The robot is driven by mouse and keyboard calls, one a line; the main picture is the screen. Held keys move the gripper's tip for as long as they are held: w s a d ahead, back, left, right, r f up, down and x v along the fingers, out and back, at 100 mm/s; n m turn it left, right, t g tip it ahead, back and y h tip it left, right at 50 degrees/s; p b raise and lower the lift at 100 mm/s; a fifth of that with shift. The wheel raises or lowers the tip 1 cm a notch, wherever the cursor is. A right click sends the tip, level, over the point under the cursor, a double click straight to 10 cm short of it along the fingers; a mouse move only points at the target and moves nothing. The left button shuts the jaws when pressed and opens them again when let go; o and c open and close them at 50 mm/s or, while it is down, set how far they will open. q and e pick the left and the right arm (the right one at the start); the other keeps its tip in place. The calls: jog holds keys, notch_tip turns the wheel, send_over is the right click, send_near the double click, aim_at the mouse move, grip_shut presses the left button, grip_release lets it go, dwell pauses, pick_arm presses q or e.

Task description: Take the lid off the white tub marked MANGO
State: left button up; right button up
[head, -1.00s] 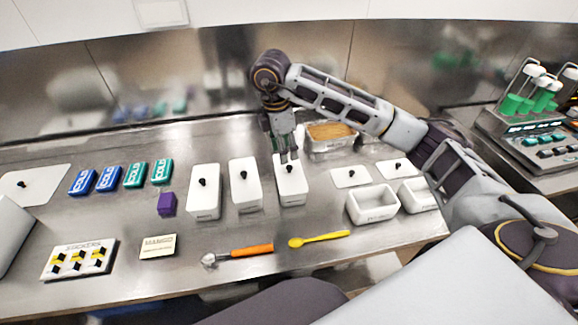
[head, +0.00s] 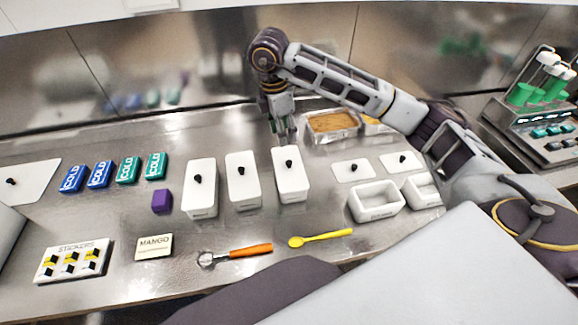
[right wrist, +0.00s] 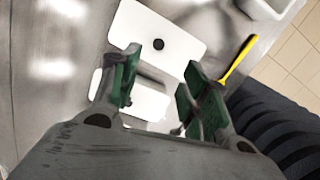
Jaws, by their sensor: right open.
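Three white lidded tubs with black knobs stand in a row: the left one (head: 199,202), the middle one (head: 243,190) and the right one (head: 291,184). All three lids are on; I cannot read which tub is marked MANGO. A card reading MANGO (head: 154,247) lies in front of them. My right gripper (head: 284,138) is open and empty, just behind the right tub and apart from its knob. In the right wrist view its green-padded fingers (right wrist: 160,88) are spread, with a white lid and black knob (right wrist: 157,44) beyond them. My left gripper is out of view.
Open white tubs (head: 377,214) and loose lids (head: 354,171) lie to the right, with a metal pan (head: 333,140) behind. A scoop (head: 250,251) and yellow spoon (head: 320,238) lie in front. COLD packs (head: 99,174), a purple block (head: 162,201) and a stickers sheet (head: 72,261) are left.

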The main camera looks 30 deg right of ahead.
send_over(289, 162)
jog(key=shift+a+f, duration=0.15)
jog(key=shift+f, duration=1.3)
jog(key=shift+a+f, duration=0.15)
jog(key=shift+f, duration=1.25)
jog(key=shift+a+f, duration=0.15)
jog(key=shift+f, duration=1.3)
jog(key=shift+d+f+p, duration=0.2)
jog(key=shift+f+p, duration=0.25)
jog(key=shift+f, duration=0.55)
jog(key=shift+d+f+p, duration=0.15)
jog(key=shift+f+p, duration=0.25)
jog(key=shift+f, duration=1.15)
jog(key=shift+c, duration=0.4)
